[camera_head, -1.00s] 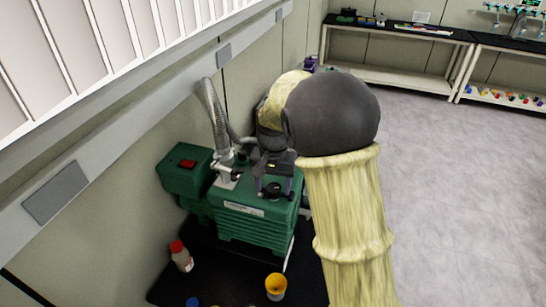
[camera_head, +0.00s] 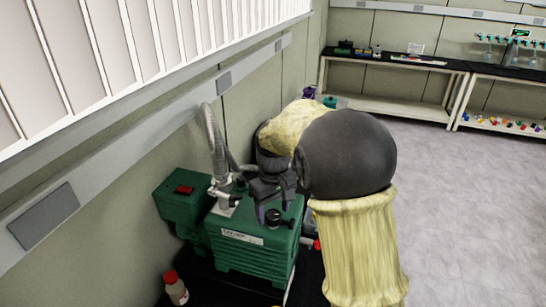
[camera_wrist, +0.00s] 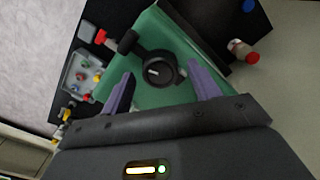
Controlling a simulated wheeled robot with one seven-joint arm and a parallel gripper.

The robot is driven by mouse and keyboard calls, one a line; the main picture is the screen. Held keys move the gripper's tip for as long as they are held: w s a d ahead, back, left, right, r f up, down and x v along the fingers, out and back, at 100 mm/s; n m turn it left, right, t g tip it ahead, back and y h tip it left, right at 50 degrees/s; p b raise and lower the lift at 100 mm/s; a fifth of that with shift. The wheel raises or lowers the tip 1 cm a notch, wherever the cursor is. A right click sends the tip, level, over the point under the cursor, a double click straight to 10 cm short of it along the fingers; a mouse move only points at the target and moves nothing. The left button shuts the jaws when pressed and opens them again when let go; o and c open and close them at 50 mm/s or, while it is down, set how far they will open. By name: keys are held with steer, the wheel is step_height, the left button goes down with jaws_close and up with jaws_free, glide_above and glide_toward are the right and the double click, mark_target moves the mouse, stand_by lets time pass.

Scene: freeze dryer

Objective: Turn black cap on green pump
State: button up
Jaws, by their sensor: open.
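The green pump (camera_head: 245,243) stands on a black surface by the wall in the head view; its green top also shows in the wrist view (camera_wrist: 152,98). The round black cap (camera_wrist: 160,70) sits on top of the pump, with a pale mark in its middle. It also shows in the head view (camera_head: 273,217). My gripper (camera_wrist: 160,90) is open, with a purple finger on either side below the cap in the wrist view. The cap lies beyond the fingertips, roughly centred between them. I see no contact with it.
A grey hose (camera_head: 215,140) rises from the pump beside the wall. A bottle with a red cap (camera_head: 175,289) stands in front of the pump. Black-topped benches (camera_head: 400,60) line the back wall. The grey floor (camera_head: 440,200) at the right is clear.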

step_height(320, 180, up, 17)
steer(key=shift+b, duration=0.4)
steer(key=shift+f, duration=0.2)
steer(key=m+t, duration=0.1)
steer(key=m, duration=0.2)
glide_toward(274, 214)
steer(key=s+d+f, duration=0.3)
steer(key=s+d, duration=0.1)
steer(key=d, duration=0.2)
steer(key=s+d+f+m+t, duration=0.1)
steer(key=s+d+f+m, duration=0.2)
steer(key=s+f, duration=0.8)
steer(key=shift+s+d+t, duration=0.3)
steer(key=shift+s+d, duration=0.3)
steer(key=shift+s, duration=0.2)
